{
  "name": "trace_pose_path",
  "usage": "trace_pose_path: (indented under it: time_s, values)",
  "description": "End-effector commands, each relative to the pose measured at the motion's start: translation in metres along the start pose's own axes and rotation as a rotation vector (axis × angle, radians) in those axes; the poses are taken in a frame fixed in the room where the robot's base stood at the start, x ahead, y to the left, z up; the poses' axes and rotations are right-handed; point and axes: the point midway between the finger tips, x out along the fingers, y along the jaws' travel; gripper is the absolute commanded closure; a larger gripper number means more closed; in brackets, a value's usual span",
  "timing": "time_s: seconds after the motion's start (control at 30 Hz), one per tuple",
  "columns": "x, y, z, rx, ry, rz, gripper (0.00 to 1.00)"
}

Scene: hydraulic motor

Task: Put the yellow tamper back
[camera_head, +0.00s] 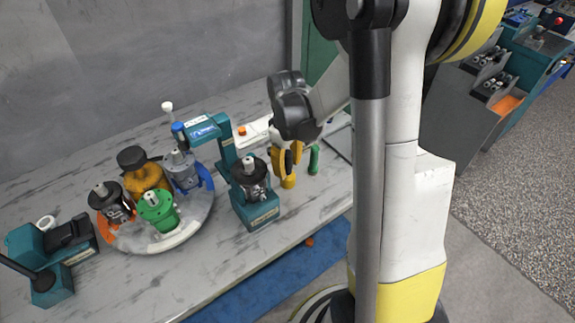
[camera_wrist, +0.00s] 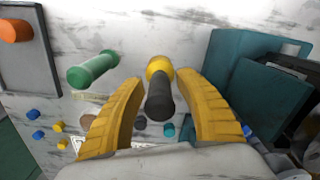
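The yellow tamper has a dark handle and a yellow end. In the wrist view the tamper (camera_wrist: 159,98) lies between the two yellow fingers of my gripper (camera_wrist: 160,85), with a gap visible on each side. In the head view its yellow end (camera_head: 288,182) is at the table, below my gripper (camera_head: 287,150). It looks roughly upright there. My gripper is open around the tamper's handle. Most of the handle is hidden by the fingers in the head view.
A green tamper (camera_head: 313,160) stands just right of my gripper. A teal press (camera_head: 257,210) holding a dark motor part stands close on the left. A round tray (camera_head: 165,241) with several motor parts is farther left. Small blue and yellow pieces (camera_wrist: 38,134) show in the wrist view.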

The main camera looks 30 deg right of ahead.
Motion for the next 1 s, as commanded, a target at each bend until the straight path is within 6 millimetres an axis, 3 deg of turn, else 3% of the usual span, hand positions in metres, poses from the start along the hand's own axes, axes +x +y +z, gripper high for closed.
trace_pose_path:
  time_s: [0.23,0.37,0.73,1.0]
  values:
    - [-0.001,0.000,0.000,0.000,0.000,0.000,0.60]
    - [-0.011,0.000,0.000,0.000,0.000,0.000,0.60]
    - [-0.092,0.000,0.000,0.000,0.000,0.000,0.60]
    - [-0.124,-0.002,0.001,0.002,0.004,0.003,0.60]
